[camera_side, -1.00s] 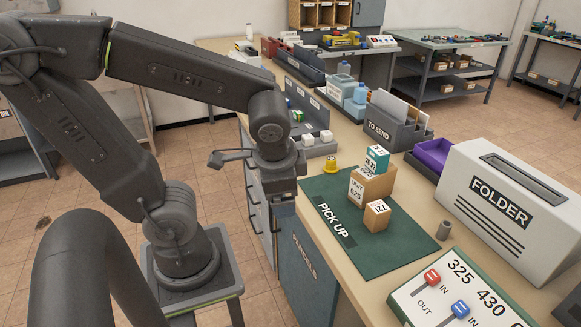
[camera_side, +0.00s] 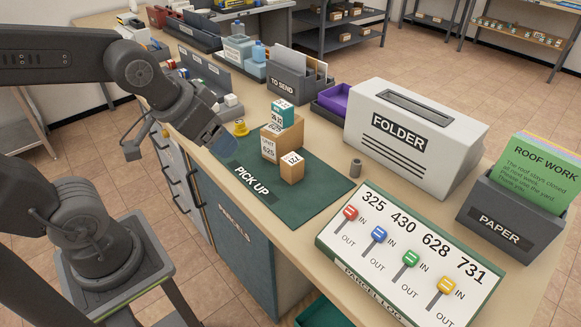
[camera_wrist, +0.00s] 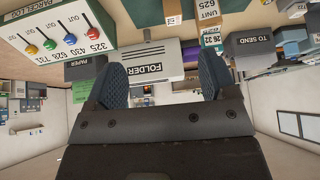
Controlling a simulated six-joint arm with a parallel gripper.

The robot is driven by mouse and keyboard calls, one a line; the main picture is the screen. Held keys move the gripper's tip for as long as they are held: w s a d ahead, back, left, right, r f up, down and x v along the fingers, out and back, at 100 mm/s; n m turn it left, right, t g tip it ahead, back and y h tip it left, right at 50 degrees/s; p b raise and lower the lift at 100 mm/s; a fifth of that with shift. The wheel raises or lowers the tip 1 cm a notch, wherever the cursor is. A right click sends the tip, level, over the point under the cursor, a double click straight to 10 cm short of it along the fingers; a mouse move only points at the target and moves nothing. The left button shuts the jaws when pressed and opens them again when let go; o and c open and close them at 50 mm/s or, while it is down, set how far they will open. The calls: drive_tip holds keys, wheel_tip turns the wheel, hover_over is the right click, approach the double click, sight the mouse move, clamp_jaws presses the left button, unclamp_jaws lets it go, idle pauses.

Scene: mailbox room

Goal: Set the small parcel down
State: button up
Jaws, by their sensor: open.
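A small brown parcel (camera_side: 292,168) with a white label reading about 127 sits on the green PICK UP mat (camera_side: 318,200). Just behind it stands a larger brown box marked UNIT 625 (camera_side: 270,146), with a teal and white box (camera_side: 284,115) on top. My gripper (camera_side: 224,141) is open and empty, tilted, left of the boxes near the mat's left edge. In the wrist view, which is upside down, my fingers (camera_wrist: 159,82) are spread with nothing between them.
A yellow object (camera_side: 241,128) stands beside the gripper. The TO SEND rack (camera_side: 300,80) is behind. The mat's front is clear.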

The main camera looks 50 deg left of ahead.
drive_tip(key=t, duration=0.2)
approach(287, 161)
drive_tip(key=f, duration=0.1)
drive_tip(key=w+f+t, duration=0.1)
drive_tip(key=f, duration=0.1)
drive_tip(key=w+f+t, duration=0.1)
drive_tip(key=shift+w+a+f, duration=0.1)
drive_tip(key=shift+w+f, duration=0.1)
drive_tip(key=shift+f, duration=0.2)
drive_tip(key=x, duration=0.7)
drive_tip(key=shift+w, duration=0.15)
drive_tip(key=c, duration=1.1)
drive_tip(key=shift+r, duration=0.2)
